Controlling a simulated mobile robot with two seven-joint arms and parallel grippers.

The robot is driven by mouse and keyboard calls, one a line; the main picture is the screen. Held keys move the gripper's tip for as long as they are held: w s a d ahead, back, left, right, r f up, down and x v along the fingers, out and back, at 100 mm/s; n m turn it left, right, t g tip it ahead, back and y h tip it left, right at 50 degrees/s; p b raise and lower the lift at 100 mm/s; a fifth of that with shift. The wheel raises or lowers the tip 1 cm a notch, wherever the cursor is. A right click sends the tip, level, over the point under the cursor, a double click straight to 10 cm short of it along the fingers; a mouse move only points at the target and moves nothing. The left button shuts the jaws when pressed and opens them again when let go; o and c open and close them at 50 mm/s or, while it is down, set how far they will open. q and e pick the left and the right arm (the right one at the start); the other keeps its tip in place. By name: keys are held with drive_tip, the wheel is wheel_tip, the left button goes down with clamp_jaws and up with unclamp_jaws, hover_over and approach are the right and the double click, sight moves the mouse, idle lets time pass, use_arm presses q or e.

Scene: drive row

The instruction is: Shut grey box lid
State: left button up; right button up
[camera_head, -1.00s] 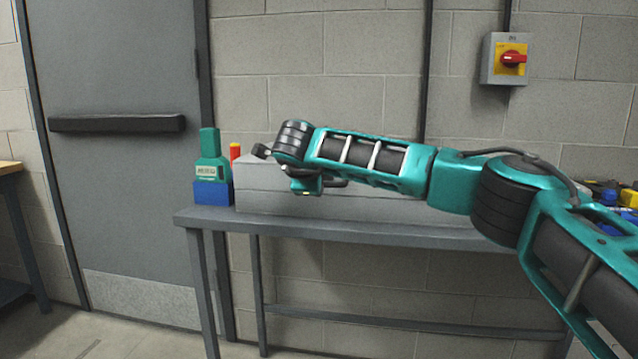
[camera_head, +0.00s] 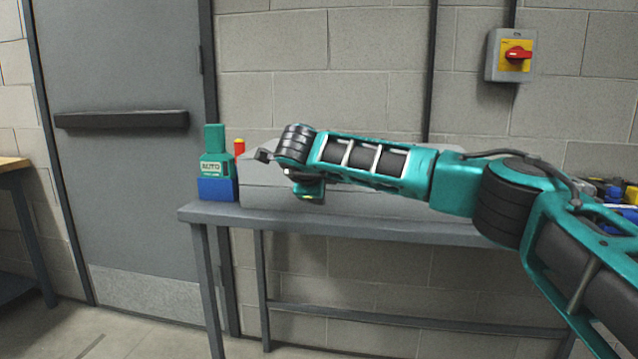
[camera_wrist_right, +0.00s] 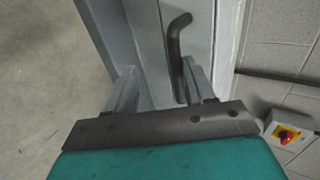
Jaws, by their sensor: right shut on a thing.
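The grey box (camera_head: 262,186) stands on the bench, largely behind my right arm in the head view. A pale grey surface, apparently its lid (camera_head: 262,149), shows above the box front at the left; how far it is open I cannot tell. My right gripper (camera_wrist_right: 160,82) is at the box. In the right wrist view a dark bar handle (camera_wrist_right: 177,45) runs down between its fingers, and the gripper is shut on it. My left gripper is not in view.
A red-handled switch box (camera_head: 511,55) is on the wall. Coloured items lie at far right.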

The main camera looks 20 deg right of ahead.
drive_tip(key=shift+s+f, duration=0.15)
drive_tip(key=shift+f, duration=0.45)
use_arm(q)
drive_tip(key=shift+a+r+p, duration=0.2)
drive_tip(key=shift+p, duration=0.6)
use_arm(e)
drive_tip(key=r+v, duration=0.1)
drive_tip(key=v, duration=1.2)
drive_tip(key=shift+w+a+r, duration=0.1)
drive_tip(key=shift+w, duration=0.15)
